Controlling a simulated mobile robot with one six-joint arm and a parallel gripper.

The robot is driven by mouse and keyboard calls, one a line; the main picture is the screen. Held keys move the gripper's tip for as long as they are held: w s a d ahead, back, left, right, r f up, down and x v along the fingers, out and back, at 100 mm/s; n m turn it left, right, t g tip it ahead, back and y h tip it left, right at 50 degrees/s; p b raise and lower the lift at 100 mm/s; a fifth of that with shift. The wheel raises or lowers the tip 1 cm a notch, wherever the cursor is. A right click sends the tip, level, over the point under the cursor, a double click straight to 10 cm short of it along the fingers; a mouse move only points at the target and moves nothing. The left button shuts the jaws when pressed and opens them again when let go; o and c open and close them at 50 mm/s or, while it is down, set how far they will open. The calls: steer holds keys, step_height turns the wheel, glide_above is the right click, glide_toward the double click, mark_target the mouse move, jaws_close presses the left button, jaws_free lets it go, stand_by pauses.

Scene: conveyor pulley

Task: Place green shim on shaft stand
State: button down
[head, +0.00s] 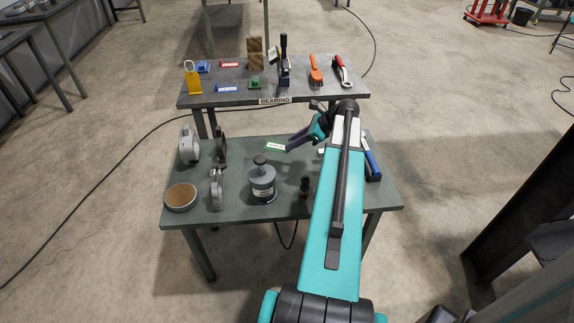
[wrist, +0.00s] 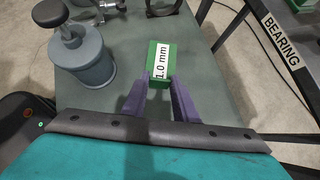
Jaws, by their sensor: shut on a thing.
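The green shim (wrist: 160,62) carries a white "1.0 mm" label. It shows in the head view (head: 275,147) over the back middle of the lower table. My gripper (head: 289,146) reaches it from the right. In the wrist view my gripper's purple fingers (wrist: 159,80) are shut on the shim's near end. I cannot tell whether the shim touches the tabletop. No part is clearly marked as the shaft stand. A grey cylinder with a black knob (head: 262,184) stands in front of the shim and also shows in the wrist view (wrist: 84,62).
Grey bearing housings (head: 189,147) and a round brown-topped dish (head: 181,198) occupy the lower table's left side. A small dark part (head: 305,187) stands near my arm. The upper shelf (head: 235,98), labelled BEARING, holds coloured shims and tools. Bare tabletop lies around the shim.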

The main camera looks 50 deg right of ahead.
steer(key=shift+f, duration=2.85)
steer(key=shift+f+p, duration=0.3)
steer(key=shift+f, duration=1.55)
steer(key=shift+f, duration=0.1)
steer(key=c, duration=1.4)
jaws_free()
steer(key=b+v, duration=0.1)
steer(key=v, duration=1.1)
